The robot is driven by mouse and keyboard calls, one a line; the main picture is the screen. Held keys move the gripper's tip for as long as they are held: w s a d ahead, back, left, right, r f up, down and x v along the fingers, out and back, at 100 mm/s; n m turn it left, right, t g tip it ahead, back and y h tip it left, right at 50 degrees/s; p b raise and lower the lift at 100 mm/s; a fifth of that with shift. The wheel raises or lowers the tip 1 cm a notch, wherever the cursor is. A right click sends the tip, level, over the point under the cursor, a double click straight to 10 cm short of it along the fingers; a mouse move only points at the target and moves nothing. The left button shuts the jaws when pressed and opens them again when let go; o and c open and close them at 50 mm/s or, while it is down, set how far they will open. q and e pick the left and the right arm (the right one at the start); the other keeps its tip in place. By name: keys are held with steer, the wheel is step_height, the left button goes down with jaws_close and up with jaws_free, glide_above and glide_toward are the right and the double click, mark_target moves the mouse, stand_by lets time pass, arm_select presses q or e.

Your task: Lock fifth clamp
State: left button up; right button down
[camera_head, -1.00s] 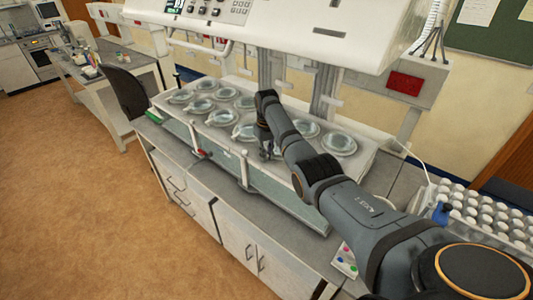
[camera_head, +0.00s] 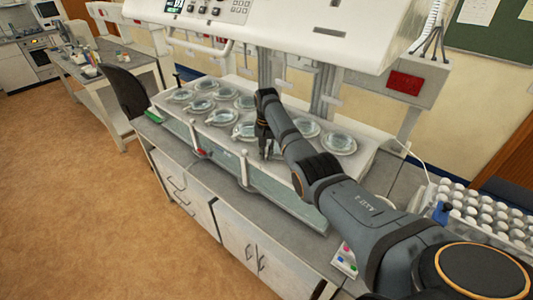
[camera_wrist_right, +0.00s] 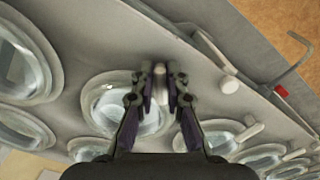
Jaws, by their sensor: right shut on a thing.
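My right gripper (camera_head: 266,152) is over the front row of the tester's white top plate. In the right wrist view, its two fingertips (camera_wrist_right: 160,84) are closed around a small pale clamp handle (camera_wrist_right: 160,70). The handle is at the edge of a round clear lid (camera_wrist_right: 103,107), partly hidden by the fingers. Other lids with pale handles (camera_wrist_right: 250,131) lie to the right in that view. In the head view, several lidded vessels (camera_head: 201,105) sit in two rows in the plate. My left gripper is not in view.
The white overhanging head (camera_head: 300,30) of the machine is above the plate. A bent rail with a red tip (camera_wrist_right: 281,91) runs along the front edge. A rack of white-capped bottles (camera_head: 480,215) stands at the right. A colour-button panel (camera_head: 345,260) lies near my arm.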

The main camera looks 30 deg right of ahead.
mark_target(267, 152)
steer(key=m, duration=0.4)
steer(key=shift+w+d+r, duration=0.1)
steer(key=shift+w+r, duration=0.1)
steer(key=shift+r, duration=0.15)
steer(key=shift+m, duration=2.1)
steer(key=c, duration=1.7)
jaws_free()
steer(key=shift+o, duration=0.5)
steer(key=shift+s+f, duration=0.1)
steer(key=shift+f, duration=0.05)
step_height(267, 152, up, 12)
